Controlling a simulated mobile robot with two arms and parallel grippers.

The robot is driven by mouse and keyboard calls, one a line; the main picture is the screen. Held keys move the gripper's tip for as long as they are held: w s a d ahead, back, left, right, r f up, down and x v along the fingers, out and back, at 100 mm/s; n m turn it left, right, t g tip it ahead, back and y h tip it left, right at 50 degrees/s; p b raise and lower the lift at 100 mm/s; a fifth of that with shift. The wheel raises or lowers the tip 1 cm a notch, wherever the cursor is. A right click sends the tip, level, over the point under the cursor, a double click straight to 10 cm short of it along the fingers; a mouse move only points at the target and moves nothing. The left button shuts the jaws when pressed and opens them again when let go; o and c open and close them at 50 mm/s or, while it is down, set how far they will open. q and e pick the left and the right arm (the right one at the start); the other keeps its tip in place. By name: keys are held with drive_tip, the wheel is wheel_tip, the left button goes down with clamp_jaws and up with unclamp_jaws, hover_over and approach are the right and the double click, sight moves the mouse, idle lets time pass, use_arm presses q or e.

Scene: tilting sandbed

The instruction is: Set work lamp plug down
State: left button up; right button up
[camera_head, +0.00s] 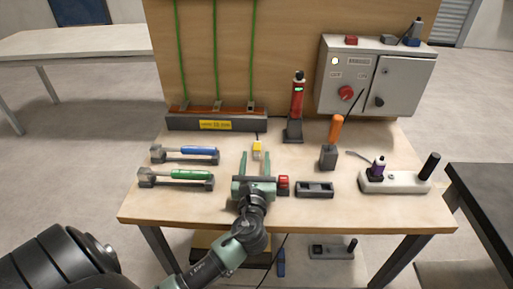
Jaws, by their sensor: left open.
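A small yellow plug-like piece (257,147), which I take to be the work lamp plug, rests on the workbench (225,212) near its middle. A short dark cord shows behind it. My left gripper (257,157) reaches over the bench from the front, with its two fingers apart. The yellow piece lies between and slightly beyond the fingertips, with gaps on both sides. My right gripper is out of view.
Blue (198,150) and green-handled (190,174) tools lie left. A red block (283,183) and dark holder (315,189) sit close right of my gripper. Farther right are an orange-handled tool (335,131) and a power strip (404,182). The front edge is mostly clear.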

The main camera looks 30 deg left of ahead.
use_arm(q)
drive_tip(key=shift+v, duration=1.7)
